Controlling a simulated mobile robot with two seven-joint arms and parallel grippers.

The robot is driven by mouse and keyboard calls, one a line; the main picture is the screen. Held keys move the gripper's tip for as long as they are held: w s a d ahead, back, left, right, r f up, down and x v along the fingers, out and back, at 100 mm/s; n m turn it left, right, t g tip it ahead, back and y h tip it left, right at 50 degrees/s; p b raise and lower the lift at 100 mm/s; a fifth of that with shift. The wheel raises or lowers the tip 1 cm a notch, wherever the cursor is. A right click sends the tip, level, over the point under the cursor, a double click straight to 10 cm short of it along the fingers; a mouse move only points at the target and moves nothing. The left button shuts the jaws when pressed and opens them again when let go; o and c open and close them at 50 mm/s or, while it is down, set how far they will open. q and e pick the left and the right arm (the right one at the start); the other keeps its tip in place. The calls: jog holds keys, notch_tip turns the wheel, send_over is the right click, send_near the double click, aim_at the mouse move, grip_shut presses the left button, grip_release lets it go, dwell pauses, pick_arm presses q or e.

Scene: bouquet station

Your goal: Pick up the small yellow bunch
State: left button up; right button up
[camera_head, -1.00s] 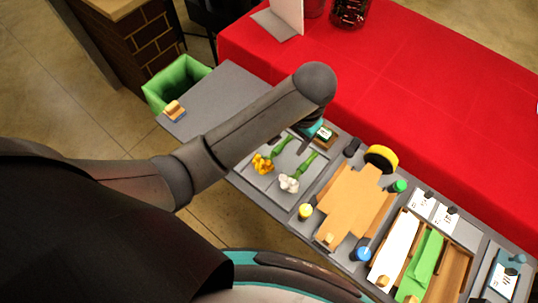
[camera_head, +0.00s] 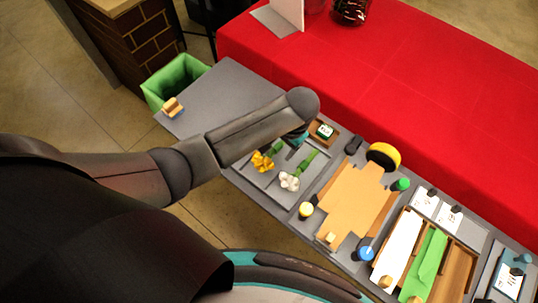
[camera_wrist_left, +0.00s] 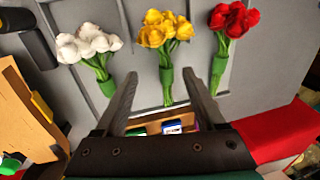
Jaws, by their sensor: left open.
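The small yellow bunch (camera_head: 262,162) lies on the grey sectioned tray (camera_head: 263,184), its green stems partly hidden under my left arm in the head view. In the left wrist view the yellow bunch (camera_wrist_left: 165,30) has a green wrap around its stems. My left gripper (camera_wrist_left: 161,75) is open, with one finger on each side of the wrapped stems in that view. I cannot tell whether the fingers are at stem height. In the head view my left gripper (camera_head: 298,139) is mostly hidden by its own wrist. My right gripper is not in view.
A white bunch (camera_wrist_left: 88,42) and a red bunch (camera_wrist_left: 232,20) lie on either side of the yellow one. A small wooden tray (camera_head: 333,134) is just beyond the stems. Brown wrapping paper (camera_head: 352,200) and a yellow roll (camera_head: 390,153) are to the right.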

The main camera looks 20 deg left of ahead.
aim_at(276, 151)
pick_arm(q)
jog(key=shift+w+a+f+b, duration=0.1)
jog(key=shift+a+f+b, duration=0.15)
jog(key=shift+f, duration=0.7)
jog(key=shift+w+a+f+b, duration=0.1)
jog(key=shift+a+f, duration=0.2)
jog(key=shift+f, duration=0.65)
jog(key=shift+c, duration=0.2)
grip_shut()
jog(key=shift+s, duration=0.1)
